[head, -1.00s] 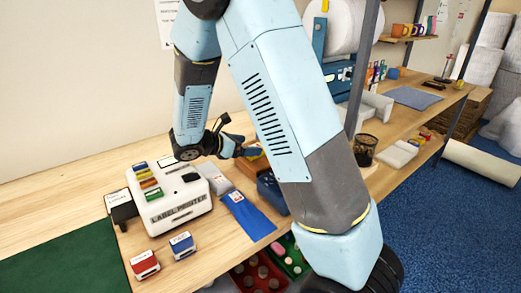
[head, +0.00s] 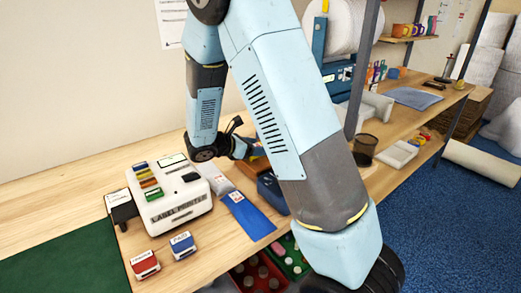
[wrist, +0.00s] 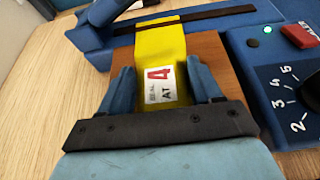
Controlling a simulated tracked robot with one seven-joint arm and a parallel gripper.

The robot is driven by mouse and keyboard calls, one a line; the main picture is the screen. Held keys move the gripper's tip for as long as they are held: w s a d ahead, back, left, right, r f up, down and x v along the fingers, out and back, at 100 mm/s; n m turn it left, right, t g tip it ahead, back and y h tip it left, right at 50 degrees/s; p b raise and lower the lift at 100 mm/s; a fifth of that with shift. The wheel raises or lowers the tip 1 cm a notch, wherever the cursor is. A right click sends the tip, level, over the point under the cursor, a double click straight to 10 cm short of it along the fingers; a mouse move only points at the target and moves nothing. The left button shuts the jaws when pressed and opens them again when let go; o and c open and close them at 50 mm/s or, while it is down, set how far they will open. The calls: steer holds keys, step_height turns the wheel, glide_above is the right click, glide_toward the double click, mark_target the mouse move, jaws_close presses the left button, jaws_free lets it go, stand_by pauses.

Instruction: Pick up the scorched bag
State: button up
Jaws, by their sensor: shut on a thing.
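No scorch mark shows on the visible part. In the head view, the gripper (head: 243,150) is small beside the yellow patch, and my arm hides much of the machine.
A label printer (head: 180,200) stands left of the gripper. A blue bag (head: 248,215) lies at the bench's front edge, with red and blue stamps (head: 182,244) nearby. A rack post (head: 362,70) rises at the right. The wooden bench at the left is clear.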

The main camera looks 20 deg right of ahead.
steer(key=shift+c, duration=1.2)
